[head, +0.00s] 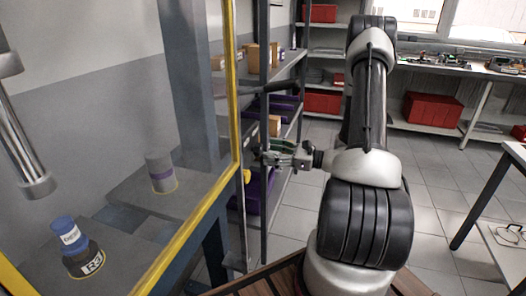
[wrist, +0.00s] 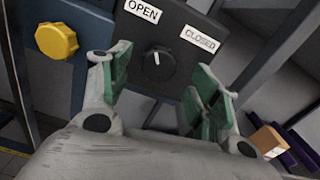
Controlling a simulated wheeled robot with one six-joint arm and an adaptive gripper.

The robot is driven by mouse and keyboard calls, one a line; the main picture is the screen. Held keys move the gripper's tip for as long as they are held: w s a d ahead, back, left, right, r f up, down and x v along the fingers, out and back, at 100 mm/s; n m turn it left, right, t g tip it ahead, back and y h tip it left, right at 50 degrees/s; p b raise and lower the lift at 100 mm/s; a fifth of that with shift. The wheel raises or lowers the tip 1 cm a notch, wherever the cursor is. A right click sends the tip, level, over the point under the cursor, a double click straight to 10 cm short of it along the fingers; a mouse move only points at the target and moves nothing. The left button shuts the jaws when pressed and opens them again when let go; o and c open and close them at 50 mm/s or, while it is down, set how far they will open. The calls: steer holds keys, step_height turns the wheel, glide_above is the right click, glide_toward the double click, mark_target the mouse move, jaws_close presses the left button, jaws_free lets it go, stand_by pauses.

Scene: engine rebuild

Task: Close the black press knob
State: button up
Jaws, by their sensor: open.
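The black press knob (wrist: 156,70) is round and sits on a dark panel (wrist: 176,20), below a white OPEN label (wrist: 142,10) and a CLOSED label (wrist: 200,40). Its white mark points up toward the OPEN side. My gripper (wrist: 163,64) is open, with one green-padded finger on each side of the knob in the picture. I cannot tell whether the pads touch it. In the head view my gripper (head: 279,154) is at the press's right edge, and the knob cannot be made out there.
A yellow knob (wrist: 56,41) is left of the panel. The yellow-edged press frame (head: 238,90) stands at left, with a blue cylinder (head: 69,234) on a dark base and a grey cylinder (head: 160,172) behind its pane. Shelving (head: 290,62) stands behind my gripper. Open floor lies at right.

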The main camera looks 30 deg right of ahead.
mark_target(261, 150)
steer(key=shift+x, duration=1.85)
steer(key=shift+c, duration=0.4)
steer(key=c, duration=0.9)
steer(key=shift+c, duration=0.2)
